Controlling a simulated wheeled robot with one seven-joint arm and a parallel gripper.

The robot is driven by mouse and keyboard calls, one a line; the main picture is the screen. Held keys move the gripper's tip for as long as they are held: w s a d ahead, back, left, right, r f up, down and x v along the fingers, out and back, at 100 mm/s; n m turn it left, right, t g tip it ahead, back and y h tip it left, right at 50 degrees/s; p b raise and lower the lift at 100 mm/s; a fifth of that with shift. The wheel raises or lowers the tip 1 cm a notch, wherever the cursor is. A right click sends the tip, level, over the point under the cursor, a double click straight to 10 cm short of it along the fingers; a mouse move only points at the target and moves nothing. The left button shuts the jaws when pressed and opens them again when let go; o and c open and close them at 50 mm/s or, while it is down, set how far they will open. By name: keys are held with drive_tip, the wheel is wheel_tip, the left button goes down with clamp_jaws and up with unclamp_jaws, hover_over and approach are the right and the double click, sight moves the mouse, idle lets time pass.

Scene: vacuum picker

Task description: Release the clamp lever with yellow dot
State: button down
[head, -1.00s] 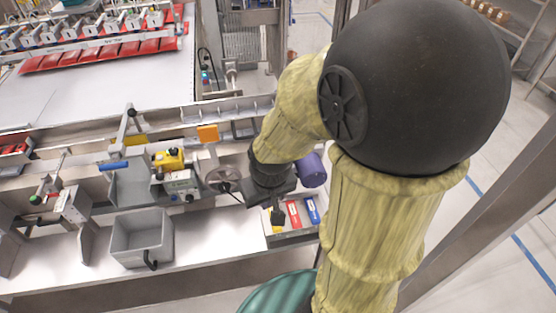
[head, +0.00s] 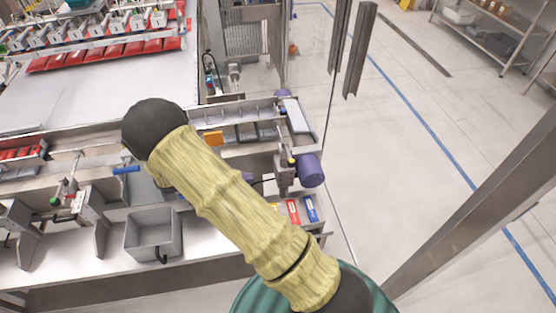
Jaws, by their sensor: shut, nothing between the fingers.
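A small yellow mark (head: 291,162) shows on a dark upright part of a grey clamp-like mechanism (head: 285,176), just left of a purple cylinder (head: 312,170). It may be the yellow-dot lever, but it is too small to tell its position. My arm crosses the middle of the head view, from lower right to a black joint at upper left. My gripper is not seen; it is hidden behind or below the arm. The yellow device at the bench's middle is also covered by the arm.
A blue-handled lever (head: 127,170) and a green-knobbed lever (head: 55,201) stand at the left. A grey bin (head: 154,236) sits on the front shelf. Red and blue packs (head: 293,211) lie below the purple cylinder. A steel post (head: 361,50) stands behind.

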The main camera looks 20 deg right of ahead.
sight(288, 163)
drive_tip(key=shift+w+a+n+t+h, duration=0.8)
drive_tip(key=shift+w+a+n+h, duration=0.2)
drive_tip(key=shift+h, duration=0.2)
drive_tip(key=shift+d, duration=0.1)
drive_tip(key=d+p, duration=0.2)
drive_tip(key=d, duration=0.2)
drive_tip(key=d+f+p, duration=0.1)
drive_tip(key=d+p, duration=0.2)
drive_tip(key=d, duration=0.1)
drive_tip(key=d+f+p, duration=0.1)
drive_tip(key=d+p, duration=0.1)
drive_tip(key=d, duration=0.3)
drive_tip(key=shift+f, duration=0.1)
drive_tip(key=shift+d+f+p, duration=0.25)
drive_tip(key=shift+d+p, duration=0.05)
drive_tip(key=shift+d, duration=0.05)
